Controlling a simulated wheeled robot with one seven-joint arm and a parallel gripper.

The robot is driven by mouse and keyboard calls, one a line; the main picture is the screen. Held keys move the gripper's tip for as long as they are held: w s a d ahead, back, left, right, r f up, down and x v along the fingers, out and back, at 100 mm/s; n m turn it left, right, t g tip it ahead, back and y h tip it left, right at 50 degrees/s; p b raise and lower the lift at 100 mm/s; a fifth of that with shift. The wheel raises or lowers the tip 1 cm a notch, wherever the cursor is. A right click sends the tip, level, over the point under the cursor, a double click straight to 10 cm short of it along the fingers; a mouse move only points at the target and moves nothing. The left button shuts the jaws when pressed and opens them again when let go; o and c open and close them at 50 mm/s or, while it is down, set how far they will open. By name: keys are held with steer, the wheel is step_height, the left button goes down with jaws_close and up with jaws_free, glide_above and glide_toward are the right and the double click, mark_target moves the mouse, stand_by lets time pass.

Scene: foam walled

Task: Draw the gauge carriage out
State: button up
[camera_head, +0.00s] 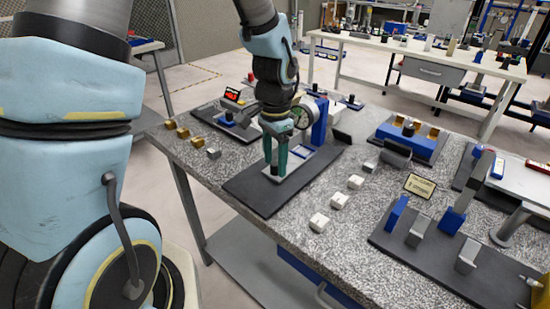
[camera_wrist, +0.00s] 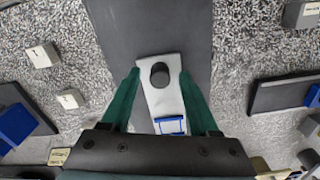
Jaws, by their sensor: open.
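The gauge stand has a round dial (camera_head: 302,114) beside a blue post (camera_head: 320,122) on a dark base plate (camera_head: 318,172). In the wrist view a light grey plate, seemingly the carriage (camera_wrist: 165,101), carries a dark round knob or hole (camera_wrist: 160,74) near its far end. My gripper (camera_head: 276,174) points down over the dark base plate, in front of the dial. In the wrist view its green fingers (camera_wrist: 160,77) are open, one on each side of the grey plate. I cannot tell whether they touch it. In the head view the fingers hide most of the carriage.
Several small white blocks (camera_head: 338,200) lie right of the base plate, and brass blocks (camera_head: 183,132) lie to its left. A blue fixture (camera_head: 412,141) and a dark board with upright pieces (camera_head: 440,257) stand to the right. The base plate's near part is bare.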

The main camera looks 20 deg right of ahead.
jaws_close()
stand_by(0.5)
stand_by(0.9)
